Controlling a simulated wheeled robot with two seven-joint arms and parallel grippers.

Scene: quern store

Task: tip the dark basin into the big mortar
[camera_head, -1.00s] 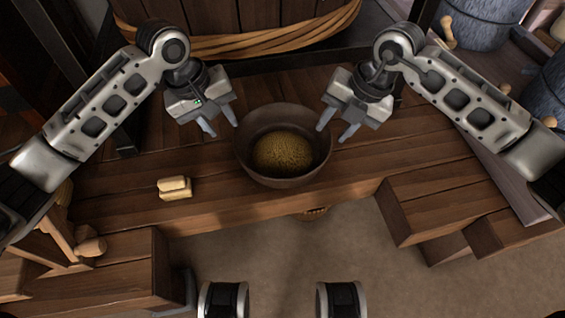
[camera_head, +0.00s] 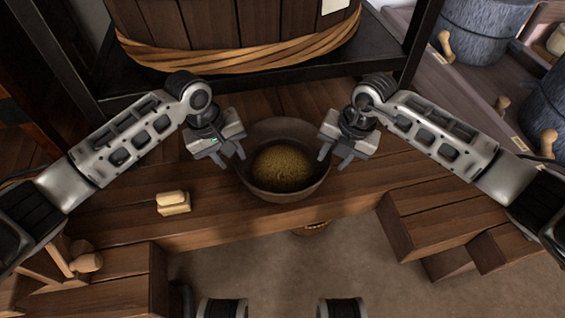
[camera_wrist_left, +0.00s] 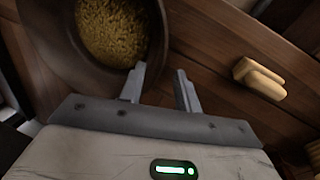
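The dark basin (camera_head: 291,192) stands upright on the wooden bench, with golden grain (camera_head: 283,168) in it. It also shows in the left wrist view (camera_wrist_left: 60,45). My left gripper (camera_head: 232,156) is open at the basin's left rim. In the left wrist view its fingers (camera_wrist_left: 160,88) are apart, one overlapping the basin's edge and the other outside; contact is unclear. My right gripper (camera_head: 335,157) is open at the right rim, with its fingers apart. I cannot tell for sure which vessel is the big mortar.
A large rope-bound wooden tub (camera_head: 235,30) stands behind the bench. Blue-grey vessels (camera_head: 484,30) with wooden handles stand at the right. A pale yellow block (camera_head: 173,203) lies left of the basin. A round object (camera_head: 310,229) shows partly below the bench's front edge.

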